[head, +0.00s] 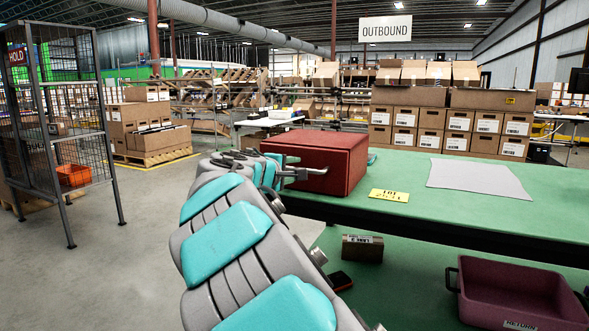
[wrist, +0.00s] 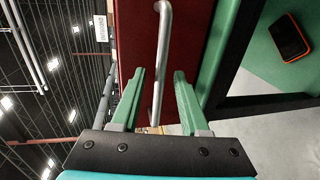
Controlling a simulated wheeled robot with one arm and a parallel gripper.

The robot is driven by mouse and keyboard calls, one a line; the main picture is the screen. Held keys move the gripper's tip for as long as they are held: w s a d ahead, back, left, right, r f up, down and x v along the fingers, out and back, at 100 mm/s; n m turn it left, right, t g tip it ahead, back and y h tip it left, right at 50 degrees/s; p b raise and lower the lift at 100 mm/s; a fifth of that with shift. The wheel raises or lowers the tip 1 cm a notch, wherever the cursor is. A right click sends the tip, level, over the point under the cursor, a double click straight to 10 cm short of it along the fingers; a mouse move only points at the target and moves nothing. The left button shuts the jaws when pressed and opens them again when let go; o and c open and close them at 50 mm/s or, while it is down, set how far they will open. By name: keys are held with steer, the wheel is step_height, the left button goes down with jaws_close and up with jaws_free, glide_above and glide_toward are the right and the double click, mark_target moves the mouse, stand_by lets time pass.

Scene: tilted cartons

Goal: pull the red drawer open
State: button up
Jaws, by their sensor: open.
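The red drawer unit (head: 325,150) sits on the left end of the green table. Its red front (wrist: 135,40) fills the upper middle of the wrist view. A silver bar handle (wrist: 163,50) stands out from this front. My gripper (wrist: 160,73) is open, with one green finger on either side of the handle in the picture. A gap shows between the handle and each finger. In the head view my gripper (head: 289,173) is at the drawer's left side, partly hidden by my arm. I see no clear gap around the drawer front.
A yellow label (head: 389,196) and a pale sheet (head: 478,178) lie on the green table (head: 440,215). Below are a small carton (head: 362,248), a dark device with an orange edge (wrist: 290,37) and a maroon tote (head: 520,292). Open floor (head: 130,240) lies left.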

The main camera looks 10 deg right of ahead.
steer(key=shift+w+d, duration=0.3)
steer(key=shift+w, duration=0.1)
jaws_close()
steer(key=shift+f, duration=0.1)
stand_by(1.2)
